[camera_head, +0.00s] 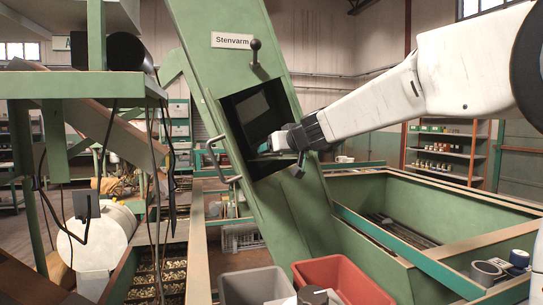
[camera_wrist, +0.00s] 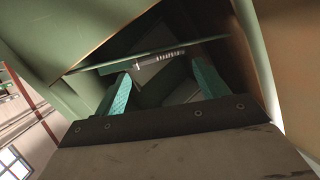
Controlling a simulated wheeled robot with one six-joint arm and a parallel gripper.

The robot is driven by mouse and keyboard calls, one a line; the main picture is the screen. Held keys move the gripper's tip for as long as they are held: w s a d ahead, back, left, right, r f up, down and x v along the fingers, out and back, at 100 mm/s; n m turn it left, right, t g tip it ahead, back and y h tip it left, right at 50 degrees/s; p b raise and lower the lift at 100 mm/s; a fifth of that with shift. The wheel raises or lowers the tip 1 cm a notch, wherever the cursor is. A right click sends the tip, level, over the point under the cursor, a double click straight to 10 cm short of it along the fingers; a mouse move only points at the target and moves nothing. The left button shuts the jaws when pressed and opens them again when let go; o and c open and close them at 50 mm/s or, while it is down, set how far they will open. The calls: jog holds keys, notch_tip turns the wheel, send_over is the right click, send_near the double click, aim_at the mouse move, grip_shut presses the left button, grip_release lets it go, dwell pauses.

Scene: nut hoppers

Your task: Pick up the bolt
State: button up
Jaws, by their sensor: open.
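The bolt (camera_wrist: 158,58) is a grey metal rod with threads, seen in the wrist view inside the dark opening. It lies crosswise on or along a green ledge, just beyond my fingertips. My gripper (camera_wrist: 165,68) has its two teal fingers apart, one toward each end of the bolt, with nothing held between them. I cannot tell whether a finger touches the bolt. In the head view my gripper (camera_head: 270,146) reaches from the right into the opening of the sloping green chute (camera_head: 222,75). The bolt cannot be made out there.
The opening's edges frame my gripper closely. A black-knobbed lever (camera_head: 255,55) sits above it and a metal handle (camera_head: 220,160) at its left. Grey (camera_head: 255,287) and red (camera_head: 340,280) bins stand below. A green hopper (camera_head: 400,205) is at right.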

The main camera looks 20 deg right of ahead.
jog(key=shift+x, duration=1.25)
jog(key=shift+s, duration=0.1)
jog(key=c, duration=0.6)
jog(key=shift+c, duration=0.2)
jog(key=shift+d, duration=0.1)
